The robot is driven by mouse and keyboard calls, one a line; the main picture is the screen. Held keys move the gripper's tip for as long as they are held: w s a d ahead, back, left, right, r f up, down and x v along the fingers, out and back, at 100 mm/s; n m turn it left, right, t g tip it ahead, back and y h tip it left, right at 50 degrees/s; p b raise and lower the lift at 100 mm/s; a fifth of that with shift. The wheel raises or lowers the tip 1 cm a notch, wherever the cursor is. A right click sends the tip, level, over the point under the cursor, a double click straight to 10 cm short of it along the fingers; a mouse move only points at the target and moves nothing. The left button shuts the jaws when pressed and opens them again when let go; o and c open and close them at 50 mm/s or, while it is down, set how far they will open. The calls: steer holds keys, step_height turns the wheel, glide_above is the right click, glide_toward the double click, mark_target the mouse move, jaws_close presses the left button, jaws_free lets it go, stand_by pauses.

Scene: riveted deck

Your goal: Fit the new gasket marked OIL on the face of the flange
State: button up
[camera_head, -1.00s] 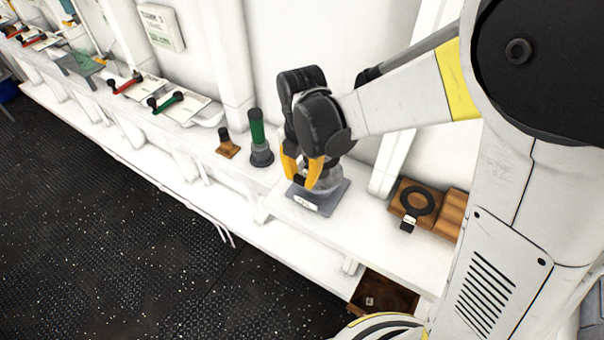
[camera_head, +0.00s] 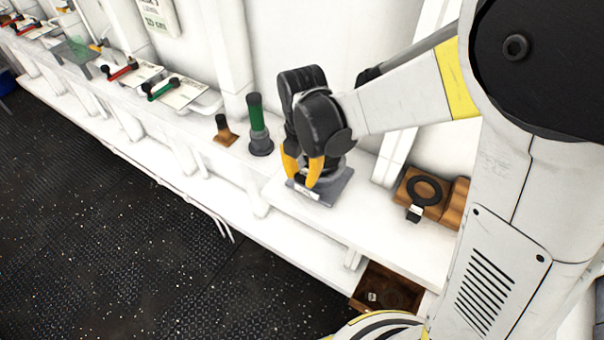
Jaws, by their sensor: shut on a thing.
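My gripper (camera_head: 302,178) points down with its orange fingertips at a low grey flange on a grey base plate (camera_head: 333,192). A small white label (camera_head: 305,193) is on the plate's front edge. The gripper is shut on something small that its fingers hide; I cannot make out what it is. A black ring gasket (camera_head: 424,190) with a white tag (camera_head: 414,212) lies on a wooden block to the right. The tag's writing is too small to read. The fingers and wrist cover much of the flange face.
A green-handled tool (camera_head: 257,118) and a small brown-based stand (camera_head: 225,134) are left of the flange. The wooden block (camera_head: 459,203) stands at the right. An open brown bin (camera_head: 389,291) sits below the bench's front edge. Bench (camera_head: 372,232) in front of the block is clear.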

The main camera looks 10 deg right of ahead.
steer(key=shift+f+b, duration=0.9)
steer(key=shift+b, duration=0.25)
stand_by(1.9)
steer(key=o, duration=1.1)
steer(key=shift+r, duration=0.1)
step_height(320, 180, up, 12)
